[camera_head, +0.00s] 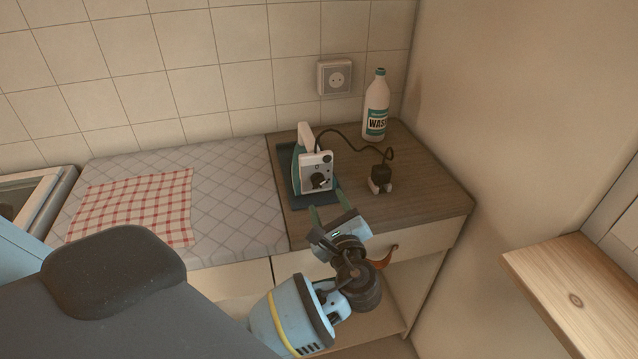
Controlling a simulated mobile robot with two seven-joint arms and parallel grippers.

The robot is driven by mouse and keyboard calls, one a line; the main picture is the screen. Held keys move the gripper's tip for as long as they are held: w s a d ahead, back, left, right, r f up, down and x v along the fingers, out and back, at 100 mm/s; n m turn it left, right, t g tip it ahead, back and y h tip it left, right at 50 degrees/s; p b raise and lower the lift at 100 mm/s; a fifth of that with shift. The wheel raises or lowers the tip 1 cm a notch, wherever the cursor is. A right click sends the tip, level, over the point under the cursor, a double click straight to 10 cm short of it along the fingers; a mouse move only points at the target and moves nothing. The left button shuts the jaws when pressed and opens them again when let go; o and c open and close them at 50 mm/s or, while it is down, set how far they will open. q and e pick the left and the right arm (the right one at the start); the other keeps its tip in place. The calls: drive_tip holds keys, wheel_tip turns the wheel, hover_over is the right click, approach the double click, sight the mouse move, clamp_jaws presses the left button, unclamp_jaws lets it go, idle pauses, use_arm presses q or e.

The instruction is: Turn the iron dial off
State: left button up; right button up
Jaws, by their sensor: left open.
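The iron (303,160) stands upright on a dark teal rest on the wooden counter, with its white back face toward me. Its black dial (319,181) is low on that face; its setting is too small to read. My left gripper (328,213) is just in front of and below the iron, near the counter's front edge. Its two greenish fingers are apart with nothing between them, and they point up toward the dial without visibly touching it. My right gripper is not in view.
The iron's black cord runs to a black plug (381,173) lying on the counter. A wash bottle (376,106) stands behind, near a wall socket (334,77). A checked cloth (133,206) lies on the quilted pad (235,200). A leather pull (384,258) curves beside my left wrist.

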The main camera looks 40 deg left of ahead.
sight(319, 183)
use_arm(q)
drive_tip(key=x, duration=0.7)
drive_tip(key=shift+w+a, duration=0.2)
drive_tip(key=c, duration=1)
